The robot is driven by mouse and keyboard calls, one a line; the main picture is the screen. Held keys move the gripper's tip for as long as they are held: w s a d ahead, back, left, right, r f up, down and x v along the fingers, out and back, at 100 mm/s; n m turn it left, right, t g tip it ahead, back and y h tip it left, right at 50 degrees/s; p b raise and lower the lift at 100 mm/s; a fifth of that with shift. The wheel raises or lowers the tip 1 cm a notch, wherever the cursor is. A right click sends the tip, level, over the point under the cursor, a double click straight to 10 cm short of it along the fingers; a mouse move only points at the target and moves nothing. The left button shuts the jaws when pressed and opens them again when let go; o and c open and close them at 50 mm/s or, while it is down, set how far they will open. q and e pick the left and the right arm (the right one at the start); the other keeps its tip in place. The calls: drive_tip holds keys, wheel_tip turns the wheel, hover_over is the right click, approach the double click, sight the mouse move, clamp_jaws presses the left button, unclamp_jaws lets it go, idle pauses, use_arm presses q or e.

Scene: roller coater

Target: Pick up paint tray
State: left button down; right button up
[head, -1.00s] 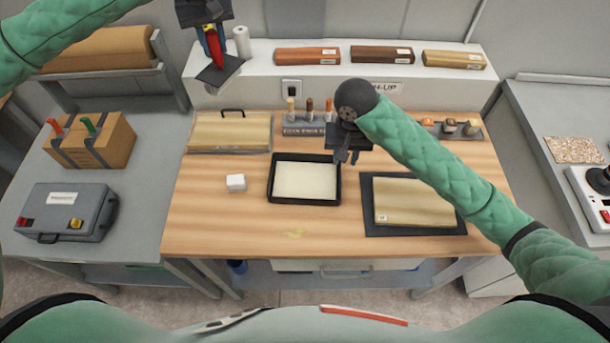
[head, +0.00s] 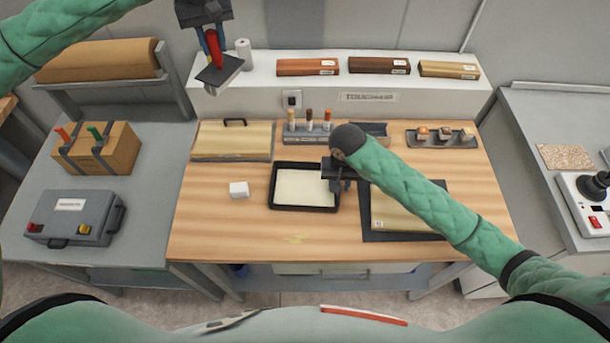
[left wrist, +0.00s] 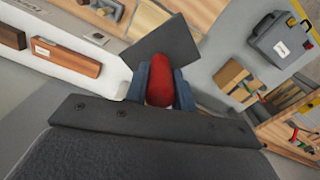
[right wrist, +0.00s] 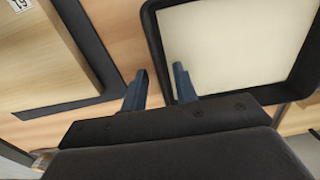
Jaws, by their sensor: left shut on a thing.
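The paint tray (head: 304,206) is a black shallow tray with a cream inside, lying on the wooden workbench in the head view. It also shows at the upper right of the right wrist view (right wrist: 160,62). My right gripper (head: 342,186) is at the tray's right rim. In the right wrist view its two fingers (right wrist: 160,82) are apart with nothing clearly gripped, one on each side of the rim. My left gripper (head: 212,48) is raised at the upper left, shut on a red-handled tool (left wrist: 160,82) with a flat dark grey plate.
A wooden panel on a dark mat (head: 368,225) lies to the right, partly under my right arm. A marker holder (head: 309,136) and sample tray (head: 441,138) stand behind. The front left of the bench is clear.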

drive_tip(key=shift+f, duration=0.3)
drive_tip(key=shift+c, duration=0.4)
use_arm(q)
drive_tip(key=shift+r, duration=0.1)
use_arm(e)
clamp_jaws()
